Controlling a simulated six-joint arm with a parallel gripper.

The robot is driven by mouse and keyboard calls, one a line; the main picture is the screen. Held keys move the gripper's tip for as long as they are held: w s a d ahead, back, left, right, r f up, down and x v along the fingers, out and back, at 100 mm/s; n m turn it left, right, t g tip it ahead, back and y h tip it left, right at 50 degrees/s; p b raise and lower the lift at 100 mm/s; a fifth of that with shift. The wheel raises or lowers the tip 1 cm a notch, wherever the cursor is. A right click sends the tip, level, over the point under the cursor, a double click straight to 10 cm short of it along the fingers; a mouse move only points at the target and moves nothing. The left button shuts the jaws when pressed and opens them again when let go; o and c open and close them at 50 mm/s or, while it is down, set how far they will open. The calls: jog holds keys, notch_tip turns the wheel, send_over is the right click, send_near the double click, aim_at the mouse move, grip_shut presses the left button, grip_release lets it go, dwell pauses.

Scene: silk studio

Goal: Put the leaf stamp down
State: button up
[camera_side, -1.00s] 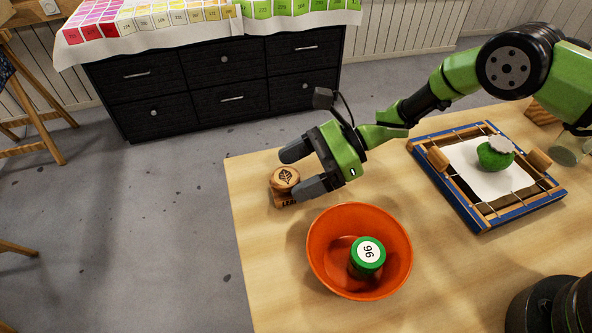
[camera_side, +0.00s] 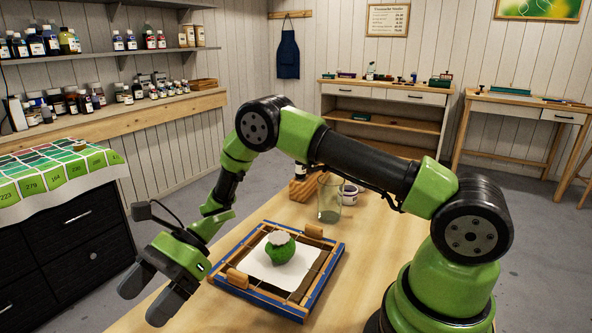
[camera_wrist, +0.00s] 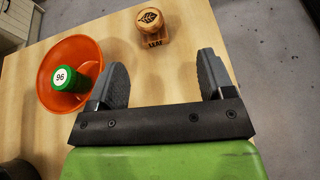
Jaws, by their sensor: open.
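The leaf stamp (camera_wrist: 153,25) is a round wooden piece with a dark leaf mark on top and a lettered base. In the wrist view it stands upright on the table near its edge, ahead of my gripper (camera_wrist: 166,78) and apart from both fingers. My gripper is open, with nothing between its fingers. In the side view my gripper (camera_side: 150,292) is at the lower left, beyond the left side of the blue-edged frame. The stamp is outside the side view.
An orange bowl (camera_wrist: 46,61) holding a green jar (camera_wrist: 67,79) marked 96 stands left of the stamp. The blue-edged frame (camera_side: 318,287) carries white paper (camera_side: 262,272) and a green pouch-like thing (camera_side: 276,251). A clear glass (camera_side: 330,205) stands behind it.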

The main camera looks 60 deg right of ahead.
jog(key=w+d+r+m+t+h, duration=0.4)
jog(key=w+r+m+t, duration=0.35)
jog(key=r+m, duration=0.45)
jog(key=s+d+r+m+t+h, duration=0.35)
jog(key=d+r+m+h, duration=0.4)
jog(key=r+m, duration=0.6)
jog(key=s+d+m+h, duration=0.2)
jog(key=s+d+m, duration=0.4)
jog(key=m, duration=0.6)
jog(key=s+a+f+m+g+y, duration=0.1)
jog(key=s+a+m+g, duration=0.1)
jog(key=s+m, duration=0.7)
jog(key=s+a+f+m+g+y, duration=0.1)
jog(key=s+a+m+g, duration=0.1)
jog(key=s+m, duration=0.8)
jog(key=shift+s+f+g, duration=0.4)
jog(key=shift+s, duration=0.5)
